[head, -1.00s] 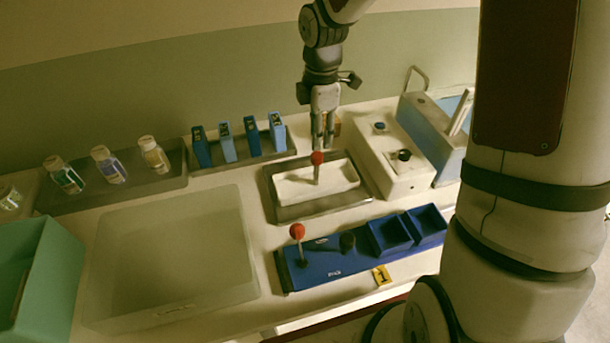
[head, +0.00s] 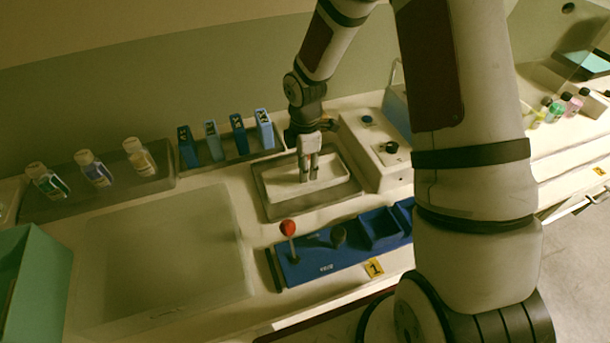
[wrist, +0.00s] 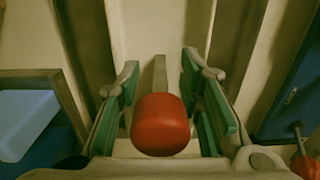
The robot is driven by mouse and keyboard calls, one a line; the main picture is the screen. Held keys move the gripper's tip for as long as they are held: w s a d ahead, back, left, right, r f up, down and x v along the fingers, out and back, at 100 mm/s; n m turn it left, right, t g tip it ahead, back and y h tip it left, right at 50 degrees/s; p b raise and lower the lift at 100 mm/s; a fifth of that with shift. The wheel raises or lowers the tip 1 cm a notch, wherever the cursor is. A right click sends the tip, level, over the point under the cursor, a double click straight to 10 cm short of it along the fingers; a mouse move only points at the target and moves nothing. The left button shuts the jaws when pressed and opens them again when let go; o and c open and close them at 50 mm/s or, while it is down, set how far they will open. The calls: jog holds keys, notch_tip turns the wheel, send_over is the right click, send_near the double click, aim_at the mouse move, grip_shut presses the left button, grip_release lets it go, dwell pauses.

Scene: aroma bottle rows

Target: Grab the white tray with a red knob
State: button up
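The white tray (head: 335,187) sits in a shallow grey holder (head: 288,213) on the counter, right of centre in the head view. Its red knob (wrist: 161,125) stands on a pale stem and shows large in the wrist view. In the head view my fingers mostly hide the knob. My gripper (head: 308,172) points down over the tray. In the wrist view my gripper (wrist: 160,100) is open, with one green-padded finger on each side of the knob and stem. Gaps show between the pads and the knob.
A blue block (head: 310,262) with another red knob (head: 288,227) is in front. A white box with dials (head: 385,165) stands close on the right. Blue boxes (head: 213,142) and bottles (head: 95,170) stand behind left. A frosted panel (head: 160,250) lies left.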

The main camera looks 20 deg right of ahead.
jog(key=shift+f, duration=0.3)
grip_shut()
jog(key=shift+r, duration=0.1)
